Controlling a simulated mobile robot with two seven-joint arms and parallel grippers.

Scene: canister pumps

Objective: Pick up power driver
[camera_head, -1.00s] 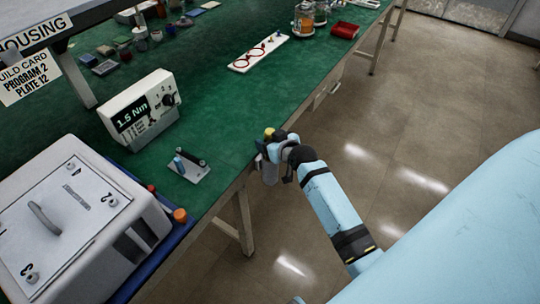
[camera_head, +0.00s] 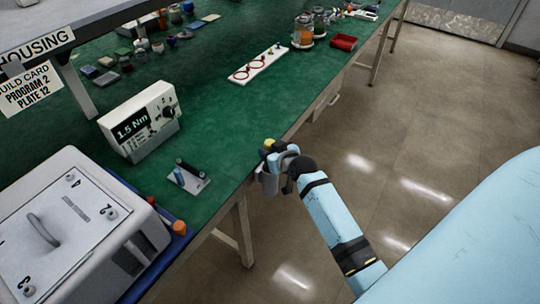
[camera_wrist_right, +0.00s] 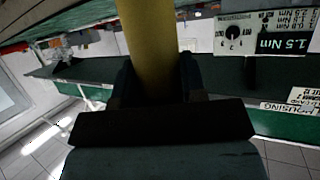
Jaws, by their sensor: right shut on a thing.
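The power driver shows as a yellow cylinder (camera_wrist_right: 150,45) between the dark fingers of my right gripper in the right wrist view. In the head view its yellow end (camera_head: 269,143) pokes out beside my right gripper (camera_head: 272,158), at the bench's front edge. The gripper is shut on it. The rest of the driver is largely hidden by the gripper, and I cannot tell how far it is off the bench. My left gripper is not in view.
The green bench (camera_head: 225,120) carries a white 1.5 Nm controller (camera_head: 140,120), a small stand (camera_head: 189,178), a white box with a handle (camera_head: 75,235) and a white board with red rings (camera_head: 257,66). Jars (camera_head: 303,30) and a red tray (camera_head: 344,42) stand farther back. Open floor lies right.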

